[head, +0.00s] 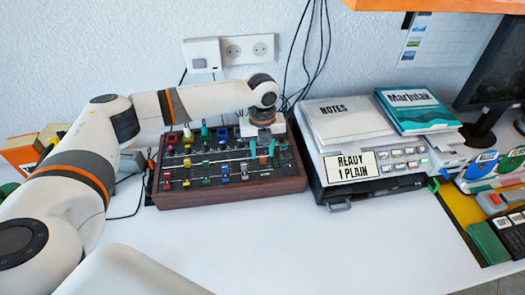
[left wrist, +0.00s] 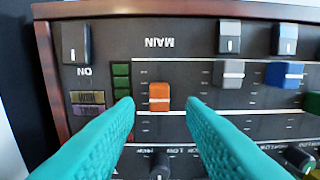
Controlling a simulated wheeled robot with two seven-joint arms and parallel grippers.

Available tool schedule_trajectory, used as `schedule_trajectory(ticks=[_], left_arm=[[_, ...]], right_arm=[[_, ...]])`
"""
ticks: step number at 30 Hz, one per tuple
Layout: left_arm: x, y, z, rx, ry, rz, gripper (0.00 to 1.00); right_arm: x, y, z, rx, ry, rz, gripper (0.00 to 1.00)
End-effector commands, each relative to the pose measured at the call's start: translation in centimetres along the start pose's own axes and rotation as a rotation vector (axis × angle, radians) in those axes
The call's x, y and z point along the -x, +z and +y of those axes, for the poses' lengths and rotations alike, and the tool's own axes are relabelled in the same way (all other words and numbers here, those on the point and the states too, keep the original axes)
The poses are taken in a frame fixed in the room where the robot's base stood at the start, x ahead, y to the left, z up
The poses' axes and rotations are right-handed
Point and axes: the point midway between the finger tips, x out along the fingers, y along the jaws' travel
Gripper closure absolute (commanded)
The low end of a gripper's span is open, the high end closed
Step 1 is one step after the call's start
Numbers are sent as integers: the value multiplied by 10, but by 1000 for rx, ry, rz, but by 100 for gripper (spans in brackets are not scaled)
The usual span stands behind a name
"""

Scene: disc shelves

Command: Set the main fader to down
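The mixer (head: 228,188) is a dark panel in a brown wooden case on the white table. In the left wrist view its panel is upside down. The main fader (left wrist: 159,97) has an orange cap beside the inverted MAIN label, near the middle of its tick marks. My left gripper (head: 264,155) is over the mixer's right part in the head view. In the left wrist view the teal fingers of my left gripper (left wrist: 160,108) are spread, one on each side of the orange cap, with gaps visible. In the head view the gripper and arm partly hide the panel. My right gripper is not in view.
Grey (left wrist: 229,73) and blue (left wrist: 285,74) fader caps sit right of the main fader in the wrist view. A dark knob (left wrist: 160,164) is below it. A printer (head: 385,160) with a notes pad and book stands right of the mixer. The front table is clear.

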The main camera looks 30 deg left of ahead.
Motion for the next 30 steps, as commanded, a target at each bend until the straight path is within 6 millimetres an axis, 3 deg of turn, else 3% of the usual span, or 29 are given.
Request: schedule_trajectory(ticks=[4,13,14,20,30], left_arm=[[-12,0,0,-1,-1,-1,64],[-14,0,0,-1,0,0,64],[-14,0,0,-1,0,0,65],[-14,0,0,-1,0,0,98],[-12,3,0,-1,0,-2,100]], right_arm=[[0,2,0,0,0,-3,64],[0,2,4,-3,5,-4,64],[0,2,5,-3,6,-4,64],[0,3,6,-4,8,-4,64],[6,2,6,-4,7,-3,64]])
